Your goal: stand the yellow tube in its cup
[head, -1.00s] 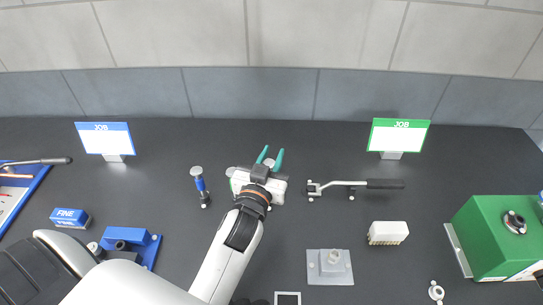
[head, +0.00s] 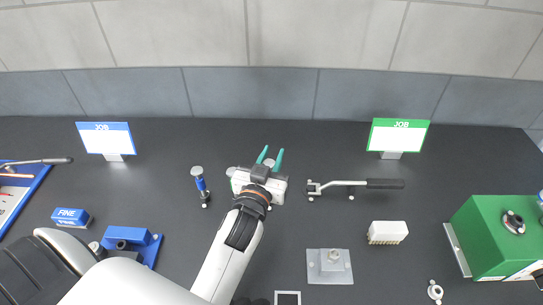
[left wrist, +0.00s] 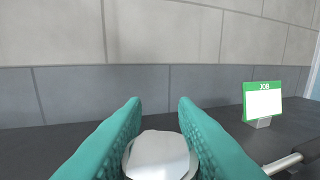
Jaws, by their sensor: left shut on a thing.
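My left gripper (head: 270,157) has teal fingers and points toward the back wall, over the middle of the table. In the left wrist view its fingers (left wrist: 160,140) are closed around a round, pale-topped thing (left wrist: 160,156) with a grey rim. Only its end shows, so I cannot tell whether it is the yellow tube. No yellow shows in either view. I cannot tell which fitting is the tube's cup. A blue block (head: 146,250) with a dark round fitting stands at the left front, and a grey plate (head: 316,277) with a raised round post lies front centre. My right gripper is not in view.
A blue-and-silver upright tool (head: 199,185) stands left of the gripper; a black-handled lever (head: 384,184) lies right of it. A white ribbed block (head: 388,231), a green box (head: 485,240) and two job signs (head: 104,139) (head: 398,136) stand around. The table behind the gripper is clear.

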